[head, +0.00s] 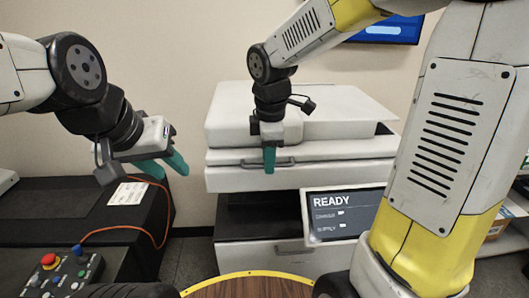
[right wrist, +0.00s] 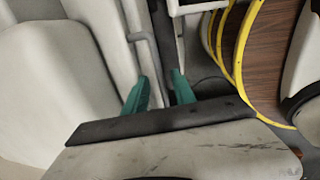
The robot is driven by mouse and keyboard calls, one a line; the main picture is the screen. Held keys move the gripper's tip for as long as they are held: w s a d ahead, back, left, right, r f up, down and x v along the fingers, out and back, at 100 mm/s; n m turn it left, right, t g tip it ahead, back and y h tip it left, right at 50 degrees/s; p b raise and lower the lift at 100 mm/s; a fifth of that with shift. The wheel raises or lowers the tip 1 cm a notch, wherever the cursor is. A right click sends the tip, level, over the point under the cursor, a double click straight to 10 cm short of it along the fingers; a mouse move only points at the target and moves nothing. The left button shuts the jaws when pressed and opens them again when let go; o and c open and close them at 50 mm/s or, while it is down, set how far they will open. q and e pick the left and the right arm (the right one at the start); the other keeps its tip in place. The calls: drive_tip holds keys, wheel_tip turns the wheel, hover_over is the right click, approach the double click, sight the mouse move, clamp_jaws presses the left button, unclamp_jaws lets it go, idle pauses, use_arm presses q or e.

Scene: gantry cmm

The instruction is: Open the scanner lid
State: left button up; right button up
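The white scanner (head: 345,178) stands in the middle of the head view, and its bulky lid (head: 345,108) lies flat on top. A grey bar handle (head: 285,162) runs along its front. My right gripper (head: 269,160) points down in front of the handle. In the right wrist view its two teal fingers (right wrist: 159,91) are apart. The grey handle (right wrist: 142,37) runs down towards the gap between them; whether the fingers touch it, I cannot tell. My left gripper (head: 166,163) is off to the left, away from the scanner, with its teal fingers apart and empty.
A screen reading READY (head: 345,213) sits below the scanner on the right. A control box with a red button (head: 48,261) stands at lower left, with an orange cable. A round wooden surface with yellow edging (head: 250,288) is at the bottom. A wall monitor (head: 390,30) hangs behind.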

clamp_jaws()
idle(1.4)
